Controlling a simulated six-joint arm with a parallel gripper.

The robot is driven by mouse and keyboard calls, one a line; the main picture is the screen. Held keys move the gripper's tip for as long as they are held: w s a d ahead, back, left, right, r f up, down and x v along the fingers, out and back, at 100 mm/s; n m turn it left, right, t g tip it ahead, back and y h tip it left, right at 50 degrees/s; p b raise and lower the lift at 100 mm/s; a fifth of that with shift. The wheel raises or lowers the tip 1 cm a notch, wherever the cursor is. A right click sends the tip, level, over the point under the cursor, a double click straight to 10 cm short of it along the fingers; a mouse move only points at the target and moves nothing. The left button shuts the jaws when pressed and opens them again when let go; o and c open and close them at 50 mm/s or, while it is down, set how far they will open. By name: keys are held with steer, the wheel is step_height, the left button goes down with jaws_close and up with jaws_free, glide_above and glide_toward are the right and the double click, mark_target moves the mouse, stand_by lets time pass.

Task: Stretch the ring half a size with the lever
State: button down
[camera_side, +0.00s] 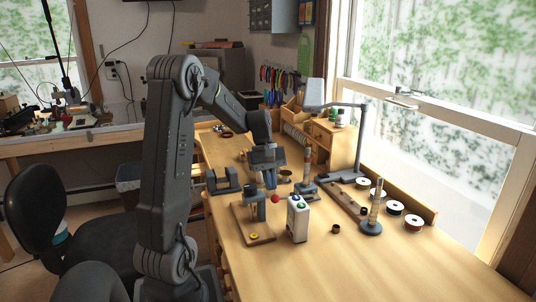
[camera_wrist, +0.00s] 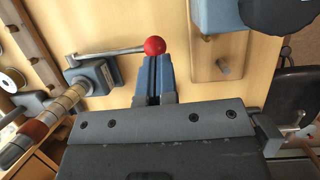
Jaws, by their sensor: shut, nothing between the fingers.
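The ring stretcher (camera_side: 307,180) stands upright on the bench, with a banded column on a grey-blue base. It also shows in the wrist view (camera_wrist: 60,110), at left. Its lever (camera_wrist: 105,50) runs sideways and ends in a red ball knob (camera_wrist: 154,46); the knob shows in the side view too (camera_side: 275,199). My gripper (camera_wrist: 154,60) is shut and empty, its blue fingertips right at the knob in the wrist view; I cannot tell whether they touch it. In the side view my gripper (camera_side: 270,187) is just above and left of the knob. I cannot make out the ring on the column.
A wooden board (camera_side: 262,239) with a blue-grey post and a white box (camera_side: 298,220) with coloured buttons stand close to the knob. A tapered stick on a round base (camera_side: 371,228), a small brown cup (camera_side: 336,229) and spools (camera_side: 413,223) are at right. The front right bench is clear.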

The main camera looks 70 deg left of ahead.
mark_target(275, 195)
steer(key=s+v, duration=0.1)
steer(key=v, duration=1)
steer(key=shift+r, duration=0.2)
steer(key=c, duration=1.8)
jaws_free()
steer(key=shift+s+a+r, duration=0.1)
steer(key=shift+a+r, duration=0.15)
steer(key=shift+o, duration=0.6)
steer(key=shift+r+n, duration=0.1)
steer(key=shift+n, duration=0.2)
steer(key=o, duration=0.6)
steer(key=n, duration=0.2)
steer(key=f+n, duration=0.1)
steer(key=n, duration=0.1)
steer(key=f+n, duration=0.1)
steer(key=n, duration=0.1)
steer(key=shift+w+a+f+n+t+h, duration=0.15)
steer(key=shift+w+n+t+h, duration=0.15)
steer(key=shift+w, duration=0.1)
steer(key=o, duration=0.3)
steer(key=shift+w+f+n, duration=0.15)
steer(key=shift+f+n, duration=0.2)
steer(key=shift+n, duration=0.75)
steer(key=shift+o, duration=0.4)
steer(key=shift+f, duration=0.15)
steer(key=x, duration=1.3)
steer(key=shift+w+d+f, duration=0.1)
steer(key=shift+w+d, duration=0.05)
steer(key=shift+d, duration=0.15)
jaws_close()
